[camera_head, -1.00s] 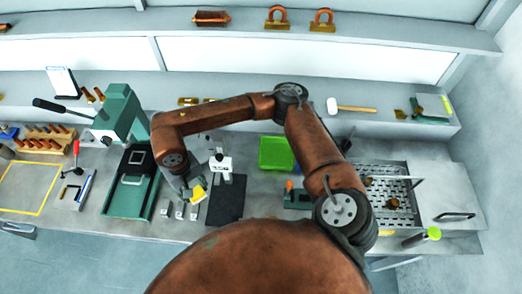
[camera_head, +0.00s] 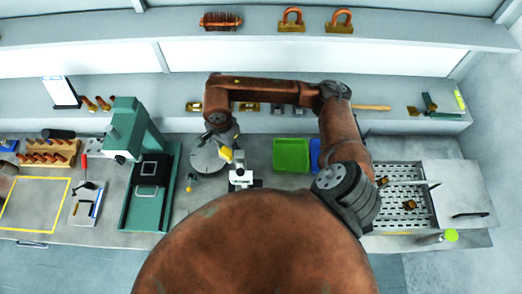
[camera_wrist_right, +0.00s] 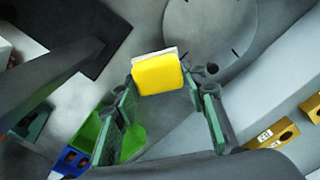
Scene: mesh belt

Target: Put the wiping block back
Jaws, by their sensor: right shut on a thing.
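The wiping block (camera_head: 226,155) is a small yellow block with a pale layer along one edge. It shows clearly in the right wrist view (camera_wrist_right: 158,75), between the fingertips of my right gripper (camera_wrist_right: 160,88). My right gripper (camera_head: 225,143) is shut on it and holds it in front of the back ledge, over or near a round grey disc (camera_head: 206,160). The exact height above the bench cannot be told. My left gripper is not in view.
A microscope (camera_head: 241,175) stands just right of the block. A green bin (camera_head: 291,155) and a blue bin (camera_head: 315,150) are farther right. A green press (camera_head: 130,130) stands left. Brass blocks (camera_head: 250,107) sit on the ledge behind.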

